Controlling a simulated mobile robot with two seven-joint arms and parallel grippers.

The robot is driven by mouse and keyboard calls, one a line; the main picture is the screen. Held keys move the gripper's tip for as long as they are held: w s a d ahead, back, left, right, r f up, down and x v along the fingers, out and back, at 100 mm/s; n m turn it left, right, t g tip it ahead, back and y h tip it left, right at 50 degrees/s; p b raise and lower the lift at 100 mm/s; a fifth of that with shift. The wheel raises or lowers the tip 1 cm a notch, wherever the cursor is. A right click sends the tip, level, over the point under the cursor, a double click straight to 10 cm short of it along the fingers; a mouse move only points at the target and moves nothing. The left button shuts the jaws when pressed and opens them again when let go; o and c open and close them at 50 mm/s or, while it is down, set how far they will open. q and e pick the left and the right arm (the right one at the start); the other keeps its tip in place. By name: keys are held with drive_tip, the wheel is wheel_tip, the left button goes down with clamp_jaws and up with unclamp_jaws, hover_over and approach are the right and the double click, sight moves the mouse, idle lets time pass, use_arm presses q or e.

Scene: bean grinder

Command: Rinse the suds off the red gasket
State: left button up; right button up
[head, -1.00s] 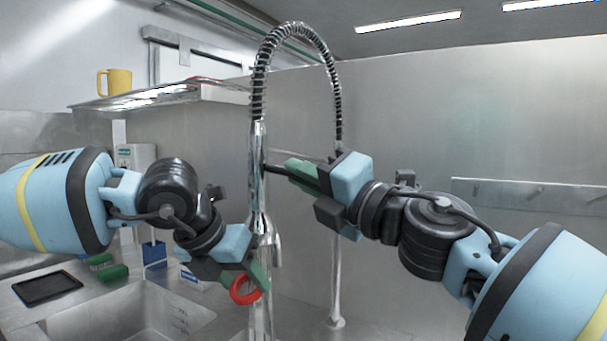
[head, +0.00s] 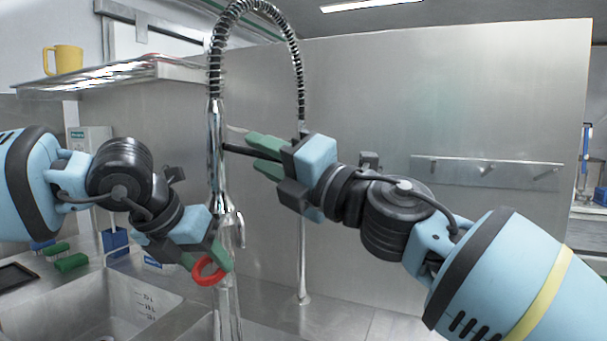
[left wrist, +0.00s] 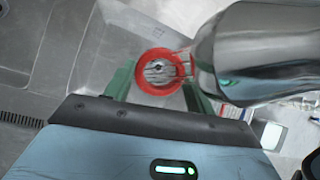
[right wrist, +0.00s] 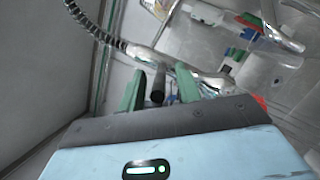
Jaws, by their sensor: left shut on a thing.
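My left gripper (head: 208,262) is shut on the red gasket (head: 205,271), just below and beside the faucet's chrome spray head (head: 233,224). In the left wrist view the red gasket (left wrist: 140,76) is a ring between the green fingers, next to the spray head (left wrist: 265,50). Pale streaks like running water show across its opening; I cannot make out suds. My right gripper (head: 258,156) is open, its green fingers apart on either side of the faucet's black lever (head: 237,149). The lever also shows between the fingers in the right wrist view (right wrist: 158,86), with gaps beside it.
The sink basin (head: 130,300) lies at lower left. A green sponge (head: 71,263) and a dark tray (head: 14,277) sit on its left rim. A shelf with a yellow mug (head: 66,59) is above. A steel wall panel (head: 400,110) stands behind the arms.

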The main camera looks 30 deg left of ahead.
drive_tip(key=v, duration=1.1)
drive_tip(key=shift+d, duration=0.1)
drive_tip(key=shift+c, duration=0.2)
idle(0.3)
drive_tip(key=shift+s+f, duration=0.1)
drive_tip(key=shift+s, duration=0.05)
drive_tip(key=shift+c, duration=1.2)
drive_tip(key=s+f, duration=0.2)
drive_tip(key=s, duration=0.1)
drive_tip(key=s+f, duration=0.1)
drive_tip(key=s, duration=0.1)
drive_tip(key=shift+d+f, duration=0.15)
drive_tip(key=shift+d, duration=0.25)
clamp_jaws()
drive_tip(key=shift+a, duration=0.1)
